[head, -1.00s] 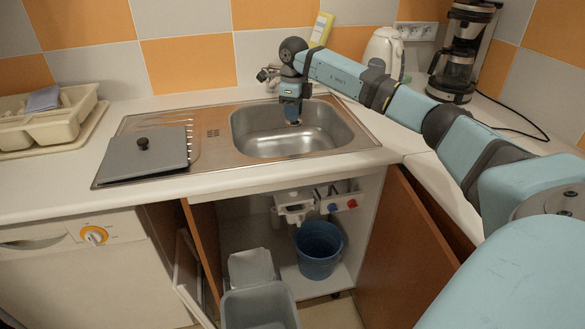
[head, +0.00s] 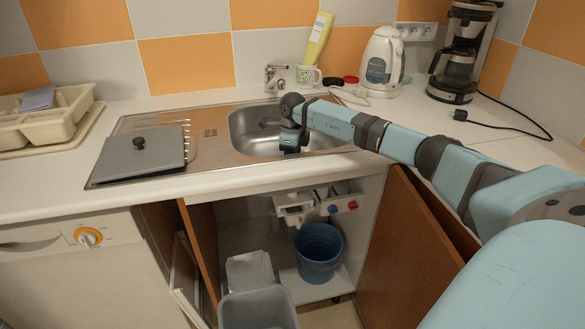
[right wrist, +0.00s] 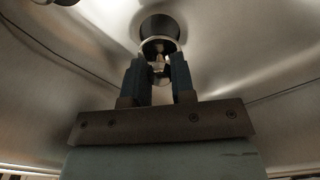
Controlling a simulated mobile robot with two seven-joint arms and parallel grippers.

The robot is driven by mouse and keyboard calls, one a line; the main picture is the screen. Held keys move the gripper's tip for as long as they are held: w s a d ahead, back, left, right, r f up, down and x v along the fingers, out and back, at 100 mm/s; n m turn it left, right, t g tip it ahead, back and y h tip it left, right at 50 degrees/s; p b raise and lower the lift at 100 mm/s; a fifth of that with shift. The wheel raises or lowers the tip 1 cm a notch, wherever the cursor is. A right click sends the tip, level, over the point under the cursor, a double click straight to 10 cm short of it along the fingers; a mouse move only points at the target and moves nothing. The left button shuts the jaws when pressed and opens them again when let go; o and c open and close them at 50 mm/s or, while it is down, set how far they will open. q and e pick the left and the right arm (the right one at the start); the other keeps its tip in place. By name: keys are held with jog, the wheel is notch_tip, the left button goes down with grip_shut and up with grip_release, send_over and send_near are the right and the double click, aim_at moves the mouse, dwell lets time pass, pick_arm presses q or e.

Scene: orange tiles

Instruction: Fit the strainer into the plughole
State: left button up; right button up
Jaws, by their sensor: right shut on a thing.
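The steel sink (head: 245,122) is set in the worktop, its basin partly covered by my right arm. My right gripper (head: 291,151) is low over the front of the basin in the head view. In the right wrist view my right gripper (right wrist: 157,72) is shut on the small metal strainer (right wrist: 158,60), between its two blue-grey fingers. The dark round plughole (right wrist: 160,24) lies just beyond the fingertips. The strainer overlaps its near edge; I cannot tell whether they touch. The strainer and plughole are hidden in the head view. My left gripper is not in view.
A grey lid (head: 140,155) lies on the drainer. The tap (head: 272,78), a mug (head: 307,76), a yellow bottle (head: 319,38) and a kettle (head: 381,62) stand behind the basin. The cupboard below is open, with a blue bucket (head: 318,252).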

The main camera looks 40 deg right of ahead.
jog(key=shift+f+b, duration=0.3)
jog(key=shift+f, duration=1.75)
jog(key=shift+f, duration=0.15)
jog(key=o, duration=0.9)
notch_tip(320, 180, up, 12)
jog(key=shift+r+p, duration=0.15)
jog(key=shift+p, duration=0.85)
